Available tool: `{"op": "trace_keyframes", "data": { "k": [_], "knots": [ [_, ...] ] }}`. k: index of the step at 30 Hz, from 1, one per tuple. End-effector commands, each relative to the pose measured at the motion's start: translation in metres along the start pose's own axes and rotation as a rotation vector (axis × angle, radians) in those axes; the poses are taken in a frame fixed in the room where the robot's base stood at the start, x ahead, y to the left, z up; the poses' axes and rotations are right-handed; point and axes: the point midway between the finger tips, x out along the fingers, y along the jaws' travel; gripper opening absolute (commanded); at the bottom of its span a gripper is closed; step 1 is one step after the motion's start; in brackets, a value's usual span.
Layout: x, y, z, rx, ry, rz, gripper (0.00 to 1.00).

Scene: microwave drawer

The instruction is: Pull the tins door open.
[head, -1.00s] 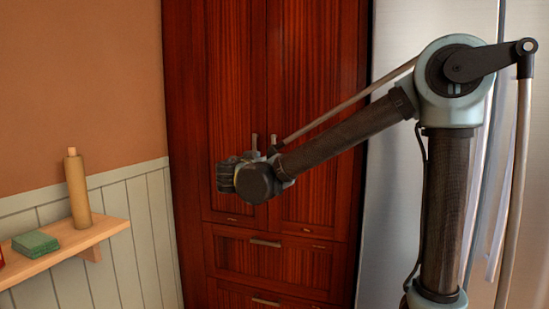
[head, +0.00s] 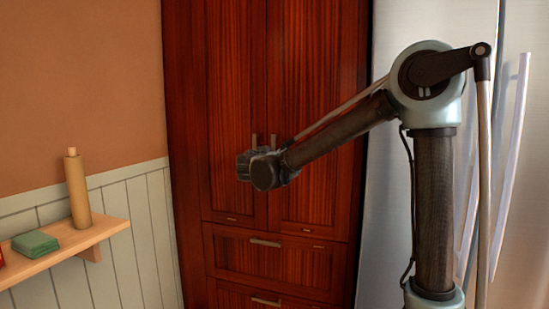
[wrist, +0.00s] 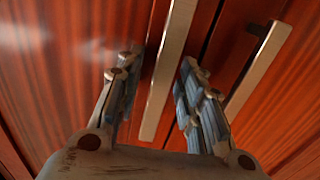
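A tall dark red wooden cabinet has a left door (head: 235,90) and a right door (head: 310,110), both shut. I cannot read which one is the tins door. The left door's upright metal handle (head: 254,140) and the right door's handle (head: 273,141) stand side by side near the middle seam. My gripper (head: 243,166) is in front of the doors at the handles' lower ends. In the wrist view my gripper (wrist: 158,65) is open, with the left handle (wrist: 167,70) between its fingers. The right handle (wrist: 258,68) is outside the right finger.
Drawers (head: 272,256) with bar handles lie below the doors. A steel fridge (head: 390,220) with long handles stands at the right, behind my arm. A wooden shelf (head: 115,226) on the left wall holds a bottle-like object (head: 77,190) and a green box (head: 35,242).

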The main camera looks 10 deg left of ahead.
Motion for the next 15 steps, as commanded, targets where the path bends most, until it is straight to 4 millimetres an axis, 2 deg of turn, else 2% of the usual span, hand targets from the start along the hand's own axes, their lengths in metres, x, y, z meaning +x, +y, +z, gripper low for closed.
{"op": "trace_keyframes", "data": {
  "k": [5, 9, 10, 15],
  "knots": [
    [-0.0001, 0.0000, 0.0000, 0.000, 0.000, 0.000, 0.35],
    [-0.0002, 0.0000, 0.0000, 0.000, 0.000, 0.000, 0.03],
    [-0.0002, 0.0001, 0.0000, 0.000, 0.000, 0.000, 0.00],
    [-0.0004, 0.0002, 0.0001, 0.000, 0.000, 0.000, 0.00]
  ]
}}
